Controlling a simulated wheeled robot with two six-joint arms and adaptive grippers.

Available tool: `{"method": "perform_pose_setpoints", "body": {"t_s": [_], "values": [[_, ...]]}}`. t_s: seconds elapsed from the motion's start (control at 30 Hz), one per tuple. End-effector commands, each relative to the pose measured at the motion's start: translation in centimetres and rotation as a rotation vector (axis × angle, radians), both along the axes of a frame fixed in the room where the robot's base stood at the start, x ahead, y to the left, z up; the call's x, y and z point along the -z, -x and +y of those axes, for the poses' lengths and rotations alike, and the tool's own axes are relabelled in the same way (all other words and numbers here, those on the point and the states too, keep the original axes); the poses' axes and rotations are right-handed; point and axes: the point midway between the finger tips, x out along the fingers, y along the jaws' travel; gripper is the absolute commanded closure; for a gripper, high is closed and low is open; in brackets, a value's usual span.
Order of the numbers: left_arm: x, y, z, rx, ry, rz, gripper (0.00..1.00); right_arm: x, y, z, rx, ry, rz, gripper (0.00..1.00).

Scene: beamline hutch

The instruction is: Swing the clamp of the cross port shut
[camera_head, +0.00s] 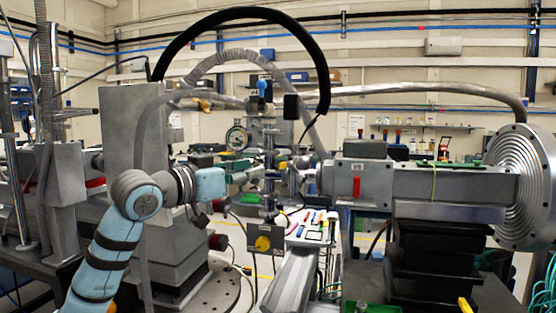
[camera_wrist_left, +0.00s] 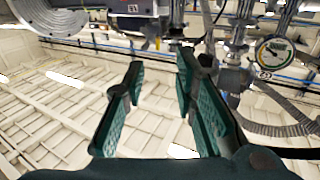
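My left gripper (camera_head: 254,160) reaches in from the left in the head view, its teal fingers close to the metal pipe fittings (camera_head: 270,132) in the middle. In the left wrist view my left gripper (camera_wrist_left: 161,66) has its two fingers apart, with nothing between them. Metal pipework with cross-shaped fittings (camera_wrist_left: 236,50) stands to the right of the fingers there. A small brass-coloured piece (camera_wrist_left: 157,42) shows beyond the fingertips. I cannot make out for sure which part is the cross port's clamp, or how it stands. My right gripper is not in view.
A round pressure gauge (camera_wrist_left: 274,53) sits by the pipework at the right. A grey beamline housing (camera_head: 450,185) with a large ribbed flange (camera_head: 522,185) fills the right side. A black hose (camera_head: 245,14) arches overhead.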

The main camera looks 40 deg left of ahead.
Motion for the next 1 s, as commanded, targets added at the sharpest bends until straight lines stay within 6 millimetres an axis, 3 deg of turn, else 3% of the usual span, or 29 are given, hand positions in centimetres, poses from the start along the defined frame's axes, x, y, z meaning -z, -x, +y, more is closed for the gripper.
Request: {"method": "perform_pose_setpoints", "body": {"t_s": [0.03,0.2,0.4,0.7,0.9,1.0], "values": [[-0.7,-1.5,-0.5,0.008,0.008,0.003,0.74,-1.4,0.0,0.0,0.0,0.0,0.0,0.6],[-0.5,-6.3,-0.8,0.003,0.006,0.0,0.74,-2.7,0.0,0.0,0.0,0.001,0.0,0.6],[-0.2,-9.3,-1.0,-0.001,0.0,-0.001,0.74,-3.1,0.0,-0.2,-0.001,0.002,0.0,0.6],[0.0,-9.8,-1.1,-0.001,-0.002,0.0,0.74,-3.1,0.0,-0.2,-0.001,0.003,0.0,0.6],[0.0,-9.8,-1.0,-0.002,-0.002,0.0,1.0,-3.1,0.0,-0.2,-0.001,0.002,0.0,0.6],[0.0,-9.8,-1.0,-0.002,-0.002,0.0,1.0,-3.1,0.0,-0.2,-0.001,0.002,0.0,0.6]]}}
